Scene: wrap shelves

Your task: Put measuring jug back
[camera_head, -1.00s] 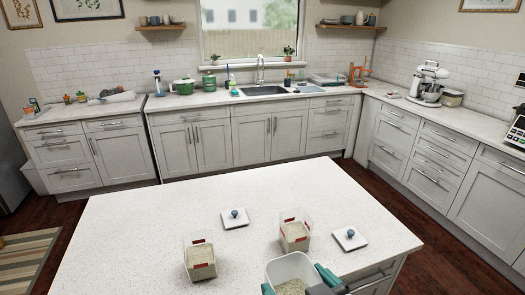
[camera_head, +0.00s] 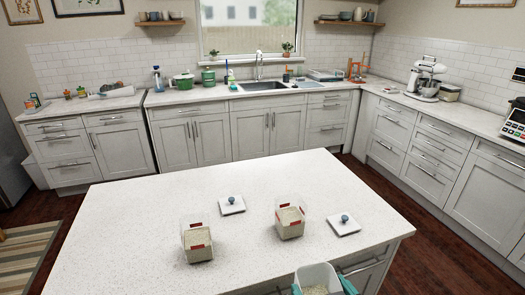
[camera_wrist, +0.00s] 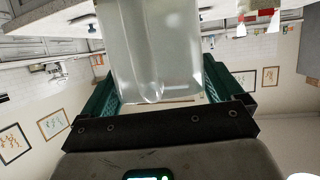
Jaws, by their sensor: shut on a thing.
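The measuring jug (camera_head: 315,271) is a pale, translucent container at the bottom edge of the head view, with pale grain showing inside. My gripper (camera_head: 323,286) is shut on it, with one teal finger on each side. In the wrist view the jug (camera_wrist: 150,55) fills the upper middle between the green fingers of my gripper (camera_wrist: 156,88). The jug is at the front edge of the island, and its lower part is cut off in the head view. I cannot tell whether it touches anything below.
The white speckled island (camera_head: 130,225) bears two clear grain canisters with red labels, one at left (camera_head: 197,242) and one nearer the jug (camera_head: 290,221). The island's left side is clear.

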